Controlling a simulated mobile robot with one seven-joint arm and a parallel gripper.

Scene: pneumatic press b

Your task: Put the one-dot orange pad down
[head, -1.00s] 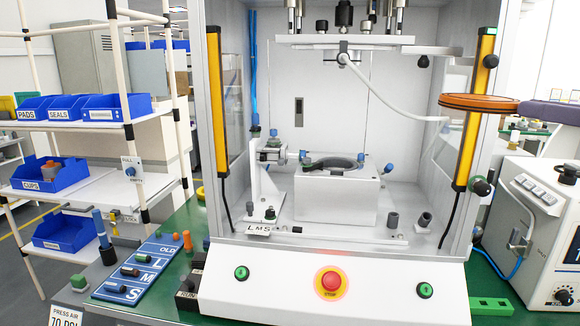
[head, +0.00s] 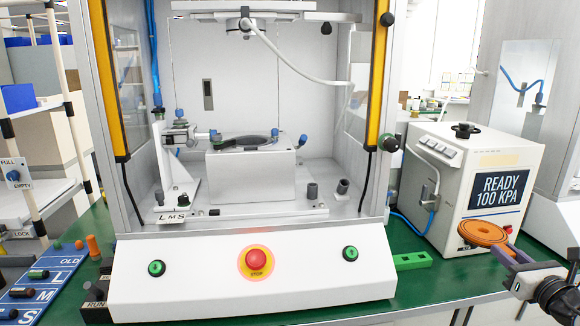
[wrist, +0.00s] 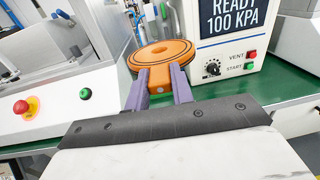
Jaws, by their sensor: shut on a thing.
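My gripper (head: 522,256) is shut on the near edge of the pad. In the wrist view the pad (wrist: 160,54) lies flat between the two purple fingers (wrist: 159,78), with one small pale dot on its near side. The pad appears held in the air above the green bench; the exact gap cannot be told.
The white machine (head: 452,190) stands close behind the pad. The press (head: 250,280), with its red stop button (head: 256,260), is to the left. A green block (head: 412,260) lies on the green bench (head: 440,272) between them.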

